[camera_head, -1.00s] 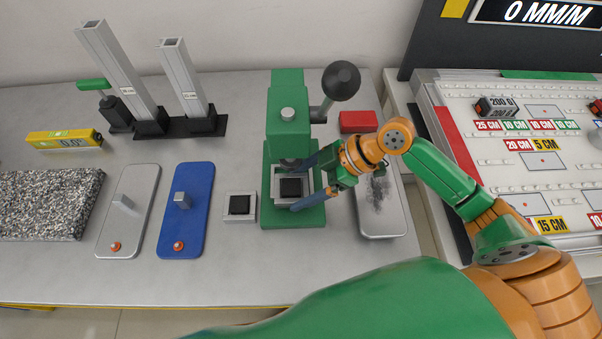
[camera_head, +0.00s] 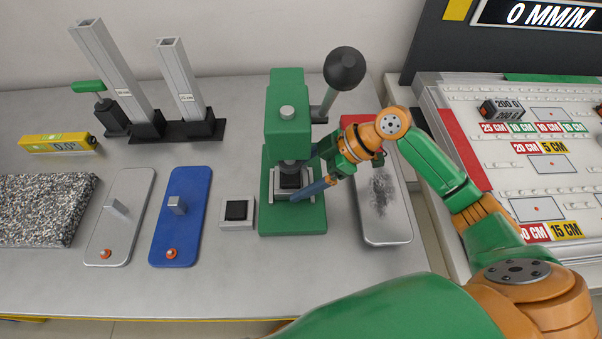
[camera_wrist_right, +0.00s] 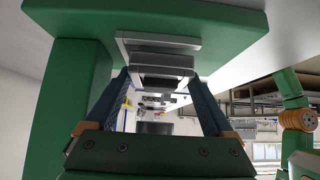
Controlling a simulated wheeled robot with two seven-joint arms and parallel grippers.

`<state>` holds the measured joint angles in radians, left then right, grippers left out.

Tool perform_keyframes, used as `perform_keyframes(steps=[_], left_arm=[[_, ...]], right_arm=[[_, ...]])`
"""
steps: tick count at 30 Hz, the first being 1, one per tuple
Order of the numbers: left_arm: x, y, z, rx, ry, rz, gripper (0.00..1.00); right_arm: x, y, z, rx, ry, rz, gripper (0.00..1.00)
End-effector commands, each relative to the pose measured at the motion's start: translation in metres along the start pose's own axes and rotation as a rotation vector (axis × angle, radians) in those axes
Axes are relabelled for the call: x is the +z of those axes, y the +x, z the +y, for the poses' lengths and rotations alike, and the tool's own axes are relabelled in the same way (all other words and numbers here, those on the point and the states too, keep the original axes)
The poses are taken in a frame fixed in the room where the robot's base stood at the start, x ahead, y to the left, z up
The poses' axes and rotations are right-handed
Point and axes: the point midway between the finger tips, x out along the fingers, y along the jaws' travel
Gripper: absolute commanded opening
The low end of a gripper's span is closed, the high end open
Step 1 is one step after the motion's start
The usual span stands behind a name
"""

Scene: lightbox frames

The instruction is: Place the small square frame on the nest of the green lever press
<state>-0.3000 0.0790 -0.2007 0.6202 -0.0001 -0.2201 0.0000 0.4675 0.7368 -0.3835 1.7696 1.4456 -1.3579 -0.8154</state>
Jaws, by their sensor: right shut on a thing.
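The small square frame (camera_head: 281,189) is grey with a dark centre. It is at the green lever press (camera_head: 289,112), under the ram and over the lower green base. My right gripper (camera_head: 302,181) is shut on it from the right, with a blue finger on either side. In the right wrist view the frame (camera_wrist_right: 160,62) sits between the fingertips, close to a grey nest plate (camera_wrist_right: 160,43) on the press base. I cannot tell whether frame and nest touch. The nest is mostly hidden in the head view. My left gripper is not in view.
A similar grey block with a dark square (camera_head: 237,211) stands left of the press. A blue plate (camera_head: 182,225) and a grey plate (camera_head: 122,225) lie further left. A metal tray (camera_head: 385,222) lies under my right forearm. The press lever has a black knob (camera_head: 344,69).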

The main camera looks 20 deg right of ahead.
Motion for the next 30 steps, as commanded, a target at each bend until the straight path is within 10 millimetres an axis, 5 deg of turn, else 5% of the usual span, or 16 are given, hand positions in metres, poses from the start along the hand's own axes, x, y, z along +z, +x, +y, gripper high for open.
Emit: perform_keyframes(steps=[7, 8, 9, 20, 30], left_arm=[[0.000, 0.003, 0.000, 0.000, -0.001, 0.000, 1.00], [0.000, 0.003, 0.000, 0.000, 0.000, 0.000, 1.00], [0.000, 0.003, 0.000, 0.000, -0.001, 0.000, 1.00], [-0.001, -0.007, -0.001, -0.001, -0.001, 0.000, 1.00], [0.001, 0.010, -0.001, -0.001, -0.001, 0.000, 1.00]], right_arm=[[0.004, 0.004, 0.000, 0.000, -0.001, 0.001, 0.12], [0.004, 0.004, 0.000, 0.000, 0.000, 0.000, 0.90], [0.004, 0.004, 0.000, 0.000, 0.000, 0.000, 1.00], [-0.007, -0.007, 0.000, 0.002, -0.002, 0.001, 1.00], [-0.003, -0.093, 0.001, 0.005, -0.001, -0.001, 1.00]])
